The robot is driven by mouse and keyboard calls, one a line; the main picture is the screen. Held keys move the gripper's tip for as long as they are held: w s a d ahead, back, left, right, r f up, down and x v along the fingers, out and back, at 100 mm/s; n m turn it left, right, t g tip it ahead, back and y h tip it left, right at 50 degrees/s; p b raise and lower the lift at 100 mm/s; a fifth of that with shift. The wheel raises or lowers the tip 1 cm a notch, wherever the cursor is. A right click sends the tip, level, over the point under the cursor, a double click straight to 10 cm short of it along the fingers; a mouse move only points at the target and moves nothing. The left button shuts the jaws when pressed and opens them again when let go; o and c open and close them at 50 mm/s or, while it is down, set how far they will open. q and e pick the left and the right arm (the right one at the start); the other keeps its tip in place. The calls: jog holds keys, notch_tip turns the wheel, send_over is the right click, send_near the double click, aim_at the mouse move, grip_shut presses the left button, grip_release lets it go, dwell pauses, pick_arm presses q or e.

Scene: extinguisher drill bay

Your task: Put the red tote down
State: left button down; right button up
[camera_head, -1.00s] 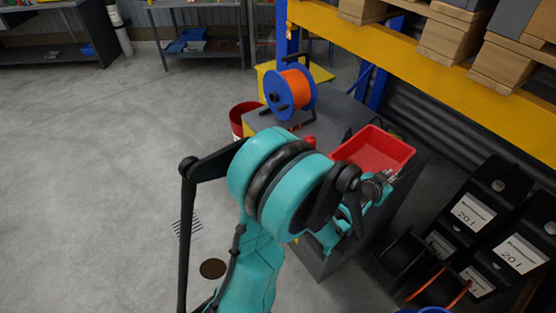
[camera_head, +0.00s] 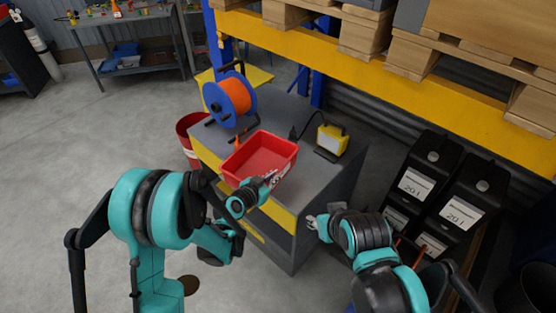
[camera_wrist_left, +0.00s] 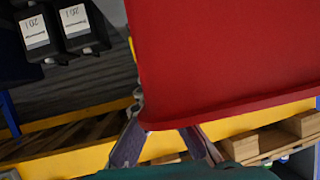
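The red tote (camera_head: 258,158) is upright and empty, over the left front part of the grey cart top (camera_head: 318,183). I cannot tell whether its base touches the top. My left gripper (camera_head: 269,180) is at the tote's near right side, with its fingers at the wall. In the left wrist view the tote (camera_wrist_left: 230,60) fills the upper right, and the gripper (camera_wrist_left: 163,138) meets its lower edge; the fingertips are partly hidden. My right gripper (camera_head: 314,223) is in front of the cart, apart from the tote; its fingers are too small to read.
An orange cable reel (camera_head: 230,98) on a blue stand is behind the tote. A yellow work lamp (camera_head: 330,138) stands at its right on the cart. A red bucket (camera_head: 190,135) is left of the cart. Black canisters (camera_head: 417,180) stand at the right. A yellow rack beam (camera_head: 385,83) crosses above.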

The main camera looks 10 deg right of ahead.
pick_arm(q)
jog(key=s+d+m+g+h, duration=0.1)
jog(key=s+d+m, duration=0.1)
jog(key=d, duration=0.4)
jog(key=w+d+f+b, duration=0.1)
jog(key=w+d+f, duration=0.1)
jog(key=w+f, duration=0.1)
jog(key=w+d+f, duration=0.2)
jog(key=w+f, duration=0.1)
jog(key=f, duration=0.1)
jog(key=w+d+f+b, duration=0.1)
jog(key=w+d+f, duration=0.1)
jog(key=w+f, duration=0.1)
jog(key=shift+w+d+f+b, duration=0.1)
jog(key=shift+d+f+b, duration=0.1)
jog(key=shift+f+b, duration=0.3)
jog(key=c, duration=1.7)
grip_release()
